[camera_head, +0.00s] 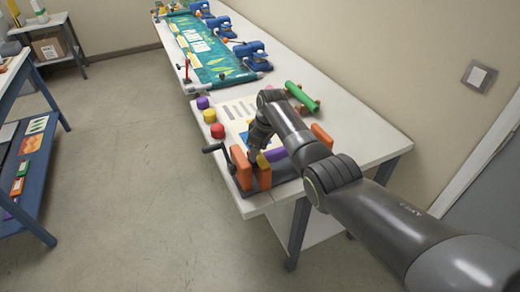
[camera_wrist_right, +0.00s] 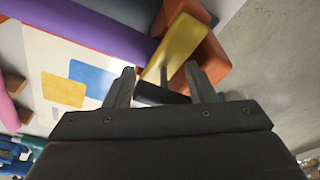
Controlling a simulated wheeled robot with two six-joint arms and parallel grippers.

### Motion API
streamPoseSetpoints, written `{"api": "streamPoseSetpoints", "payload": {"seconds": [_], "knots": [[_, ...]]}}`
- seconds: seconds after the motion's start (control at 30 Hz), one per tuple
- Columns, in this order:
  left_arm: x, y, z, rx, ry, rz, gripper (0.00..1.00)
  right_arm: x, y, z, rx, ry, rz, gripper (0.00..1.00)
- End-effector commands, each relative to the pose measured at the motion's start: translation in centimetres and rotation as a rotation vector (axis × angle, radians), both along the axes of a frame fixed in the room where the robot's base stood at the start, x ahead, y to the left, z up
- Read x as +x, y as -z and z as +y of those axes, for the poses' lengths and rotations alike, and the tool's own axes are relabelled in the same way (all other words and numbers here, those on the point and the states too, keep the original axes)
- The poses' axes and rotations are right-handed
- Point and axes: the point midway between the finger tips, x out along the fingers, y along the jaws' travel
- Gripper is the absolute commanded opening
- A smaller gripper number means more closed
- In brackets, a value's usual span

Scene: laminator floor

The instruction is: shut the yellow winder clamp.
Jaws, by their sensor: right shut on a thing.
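The yellow winder clamp (camera_wrist_right: 181,42) shows in the right wrist view as a flat yellow piece beside an orange block of the winder. In the head view only a small yellow part (camera_head: 262,161) shows by the orange uprights (camera_head: 241,168). My right gripper (camera_wrist_right: 160,74) is at the clamp, its fingers on either side of the clamp's near end and a dark part below it. It is shut on the clamp. In the head view my right gripper (camera_head: 254,155) reaches down at the winder. Whether the clamp is fully down cannot be told. My left gripper is not in view.
A purple roller (camera_wrist_right: 85,28) lies along the winder, with a black crank (camera_head: 213,148) at its left end. A printed sheet (camera_head: 236,112), colored knobs (camera_head: 209,115) and a green roll (camera_head: 302,96) lie behind on the white table (camera_head: 370,140). Open floor is left.

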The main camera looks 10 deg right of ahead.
Motion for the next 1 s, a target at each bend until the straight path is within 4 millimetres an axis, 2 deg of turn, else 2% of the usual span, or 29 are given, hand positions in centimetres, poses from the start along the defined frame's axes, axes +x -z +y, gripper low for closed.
{"api": "streamPoseSetpoints", "payload": {"seconds": [0.2,0.23,0.37,1.0], "knots": [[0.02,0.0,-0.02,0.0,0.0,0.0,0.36,-0.12,0.1,0.2,0.001,-0.002,0.003,0.09],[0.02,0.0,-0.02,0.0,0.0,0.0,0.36,-0.12,0.1,0.2,0.001,-0.002,0.003,0.53],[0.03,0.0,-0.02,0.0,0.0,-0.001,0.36,-0.15,0.12,0.25,0.003,-0.002,0.004,0.7],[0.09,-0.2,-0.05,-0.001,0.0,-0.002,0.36,-0.39,0.16,0.45,0.007,-0.005,0.012,0.71]]}}
